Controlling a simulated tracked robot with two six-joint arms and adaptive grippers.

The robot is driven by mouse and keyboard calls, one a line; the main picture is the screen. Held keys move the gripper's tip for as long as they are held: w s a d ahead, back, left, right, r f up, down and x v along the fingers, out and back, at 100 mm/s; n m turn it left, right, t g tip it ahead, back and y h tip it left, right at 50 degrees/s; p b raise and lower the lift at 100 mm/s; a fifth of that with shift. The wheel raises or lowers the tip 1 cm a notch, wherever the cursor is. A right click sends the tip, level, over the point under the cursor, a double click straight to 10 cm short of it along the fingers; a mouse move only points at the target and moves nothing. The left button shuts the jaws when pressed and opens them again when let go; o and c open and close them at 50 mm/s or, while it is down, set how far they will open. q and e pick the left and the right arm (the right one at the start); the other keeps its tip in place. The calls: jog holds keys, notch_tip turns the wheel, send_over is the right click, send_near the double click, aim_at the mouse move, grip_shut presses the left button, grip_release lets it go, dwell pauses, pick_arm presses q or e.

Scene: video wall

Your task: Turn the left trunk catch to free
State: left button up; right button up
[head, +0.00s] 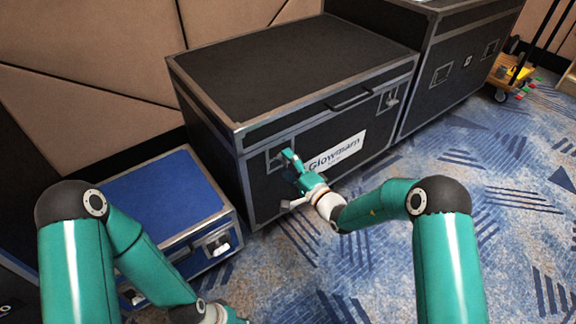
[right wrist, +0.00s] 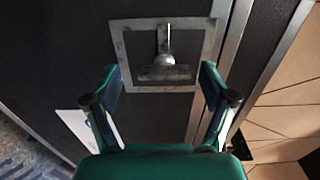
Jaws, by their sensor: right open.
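The black trunk (head: 285,75) with metal edges and a white "Glowmarn" label (head: 336,150) stands in the middle of the head view. Its left catch (head: 279,158) sits in a metal frame on the front face, partly behind my right gripper. The right wrist view shows this catch (right wrist: 164,62) as a grey T-shaped handle in a square recessed plate. My right gripper (head: 286,178) is open in front of the catch. In the right wrist view its fingers (right wrist: 160,76) stand either side of the handle, apart from it. My left gripper is cut off below the head view.
The trunk's right catch (head: 391,97) and a bar handle (head: 349,100) are on the same front. A low blue-topped case (head: 160,200) stands at left, a taller black case (head: 440,55) at right. Patterned carpet (head: 500,180) lies clear in front.

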jog(key=shift+d, duration=0.15)
jog(key=v, duration=1.2)
